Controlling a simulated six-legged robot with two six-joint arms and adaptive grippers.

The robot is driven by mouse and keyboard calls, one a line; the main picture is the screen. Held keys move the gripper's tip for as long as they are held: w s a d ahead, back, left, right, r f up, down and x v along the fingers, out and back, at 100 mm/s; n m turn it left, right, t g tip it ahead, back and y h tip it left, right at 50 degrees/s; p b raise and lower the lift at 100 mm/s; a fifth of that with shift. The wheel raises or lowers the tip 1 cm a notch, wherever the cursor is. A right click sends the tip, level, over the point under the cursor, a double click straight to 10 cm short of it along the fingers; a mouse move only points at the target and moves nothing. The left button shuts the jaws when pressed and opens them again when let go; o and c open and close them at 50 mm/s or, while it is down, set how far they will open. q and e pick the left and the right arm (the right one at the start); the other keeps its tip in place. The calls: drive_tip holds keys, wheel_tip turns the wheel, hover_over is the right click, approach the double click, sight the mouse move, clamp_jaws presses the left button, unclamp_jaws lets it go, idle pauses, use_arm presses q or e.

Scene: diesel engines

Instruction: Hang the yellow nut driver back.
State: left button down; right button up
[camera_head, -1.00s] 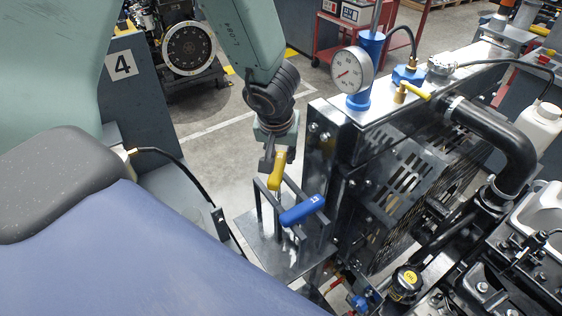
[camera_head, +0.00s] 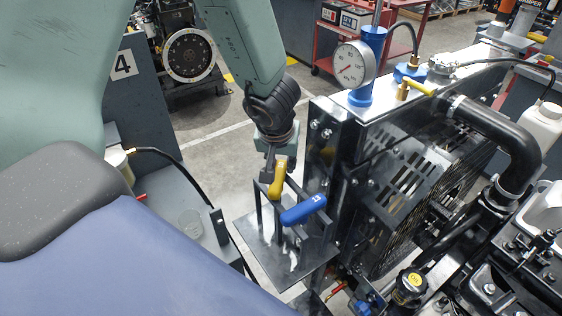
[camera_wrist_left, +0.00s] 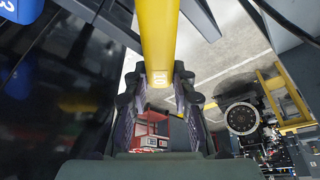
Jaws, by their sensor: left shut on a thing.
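The yellow nut driver (camera_head: 277,181) is held by its handle in my left gripper (camera_head: 273,172), over the dark metal rack (camera_head: 258,244) beside the engine's radiator. Its handle is roughly upright and slightly tilted. Its lower end overlaps the rack's upper bars, and I cannot tell whether it is seated there. A blue-handled driver (camera_head: 303,210) hangs in the rack just to the right. In the left wrist view the yellow handle (camera_wrist_left: 159,38), its end marked 10, lies between the fingers of my left gripper (camera_wrist_left: 160,82). My right gripper is out of view.
The black radiator housing (camera_head: 395,185) stands close to the right of the rack. A pressure gauge (camera_head: 354,65) on a blue pump rises above it. A grey bench with a clear cup (camera_head: 191,222) is to the left. Open floor lies behind.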

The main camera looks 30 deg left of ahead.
use_arm(q)
drive_tip(key=c, duration=1.4)
unclamp_jaws()
drive_tip(key=shift+s+d+f, duration=0.1)
drive_tip(key=shift+s+f, duration=0.15)
drive_tip(key=shift+f, duration=0.15)
drive_tip(key=shift+o, duration=1.4)
drive_tip(key=shift+w+a+f, duration=0.1)
drive_tip(key=shift+w+a, duration=0.1)
